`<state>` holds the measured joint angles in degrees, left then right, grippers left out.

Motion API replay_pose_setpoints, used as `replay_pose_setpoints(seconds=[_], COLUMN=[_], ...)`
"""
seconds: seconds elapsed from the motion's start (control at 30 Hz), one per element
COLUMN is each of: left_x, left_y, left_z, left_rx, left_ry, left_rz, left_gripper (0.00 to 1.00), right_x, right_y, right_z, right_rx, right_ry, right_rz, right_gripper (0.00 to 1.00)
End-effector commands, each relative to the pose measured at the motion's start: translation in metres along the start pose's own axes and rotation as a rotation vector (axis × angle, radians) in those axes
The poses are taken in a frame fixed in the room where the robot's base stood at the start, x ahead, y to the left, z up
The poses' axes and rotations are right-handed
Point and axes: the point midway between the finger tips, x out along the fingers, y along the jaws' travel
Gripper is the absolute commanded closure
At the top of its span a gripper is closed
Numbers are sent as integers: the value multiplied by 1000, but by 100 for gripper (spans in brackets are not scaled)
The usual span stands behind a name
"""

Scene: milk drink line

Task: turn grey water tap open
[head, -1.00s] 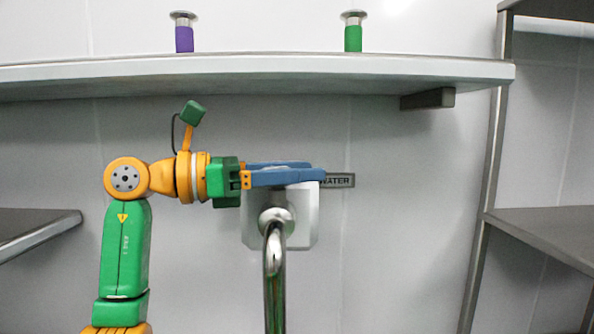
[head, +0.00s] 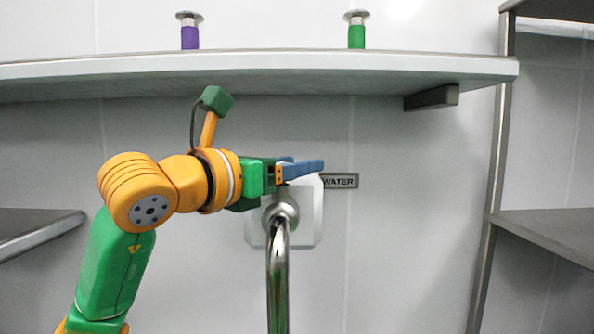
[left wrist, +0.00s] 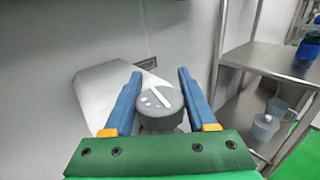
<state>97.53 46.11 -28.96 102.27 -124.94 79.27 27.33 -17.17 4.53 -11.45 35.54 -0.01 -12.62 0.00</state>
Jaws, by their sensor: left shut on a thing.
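In the head view the gripper hides the knob. Below it are the tap's pale wall block (head: 310,225) and its curved metal spout (head: 278,280). A WATER label (head: 341,181) is on the wall just right of the fingers. My right gripper is not in view.
A shelf (head: 250,68) runs above, bearing a purple-bodied item (head: 190,36) and a green-bodied item (head: 356,36). A metal rack (head: 550,235) stands at the right and a low shelf edge (head: 40,230) at the left. The wall right of the label is clear.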

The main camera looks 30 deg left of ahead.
Motion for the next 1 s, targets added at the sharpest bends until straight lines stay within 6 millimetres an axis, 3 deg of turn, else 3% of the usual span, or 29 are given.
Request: replay_pose_setpoints(seconds=[0.6,1.0], left_x=[-5,-10], left_y=[16,22], left_z=[0,0], left_rx=[1,0], left_ry=[-2,0], left_rz=[576,849], left_gripper=[99,99], right_x=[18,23], right_y=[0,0], right_z=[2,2], right_rx=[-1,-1], right_ry=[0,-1], right_rz=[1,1], right_gripper=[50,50])
